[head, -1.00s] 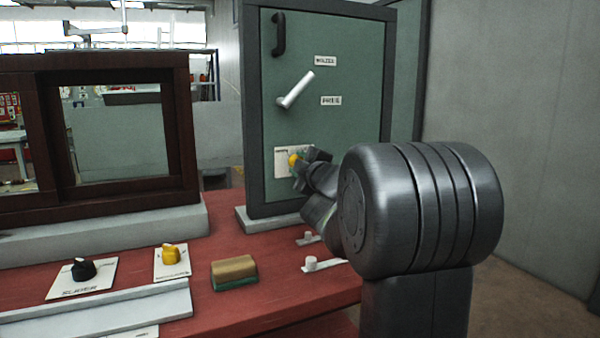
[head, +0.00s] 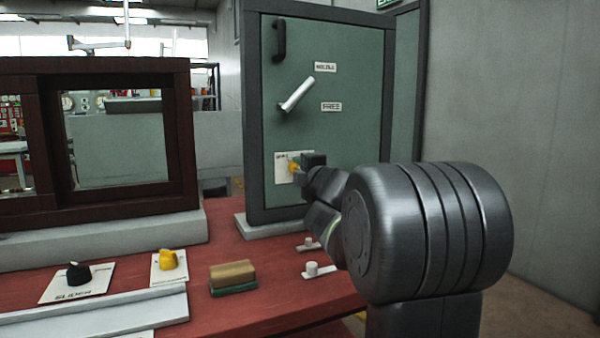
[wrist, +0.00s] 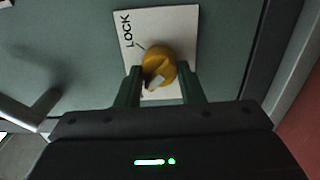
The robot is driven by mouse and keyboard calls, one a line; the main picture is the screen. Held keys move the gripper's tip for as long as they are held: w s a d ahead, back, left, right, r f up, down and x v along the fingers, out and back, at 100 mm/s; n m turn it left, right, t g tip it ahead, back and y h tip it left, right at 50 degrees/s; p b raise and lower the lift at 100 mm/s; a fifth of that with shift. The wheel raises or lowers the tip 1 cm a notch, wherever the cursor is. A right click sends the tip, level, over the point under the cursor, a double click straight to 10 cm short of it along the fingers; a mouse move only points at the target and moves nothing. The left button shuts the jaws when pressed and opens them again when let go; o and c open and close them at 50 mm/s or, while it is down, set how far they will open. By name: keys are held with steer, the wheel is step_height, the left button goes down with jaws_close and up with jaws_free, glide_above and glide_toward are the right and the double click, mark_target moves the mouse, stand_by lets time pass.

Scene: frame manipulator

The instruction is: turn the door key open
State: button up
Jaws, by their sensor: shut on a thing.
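The door key is a yellow knob (wrist: 158,66) on a white plate (wrist: 183,22) marked LOCK, on the green door (head: 350,140). In the wrist view the knob sits between the two fingers of my gripper (wrist: 162,88), which is shut on it. A pale bar shows across the knob's lower part. In the head view the yellow knob (head: 293,167) is partly hidden by my gripper (head: 300,172), and the plate (head: 281,160) shows beside it.
A silver lever handle (head: 297,94) and a black pull handle (head: 279,38) are on the door above the key.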

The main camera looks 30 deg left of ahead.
steer(key=o, duration=1)
steer(key=p+v, duration=0.2)
steer(key=v, duration=1.1)
steer(key=shift+s+d, duration=0.25)
steer(key=shift+s, duration=0.05)
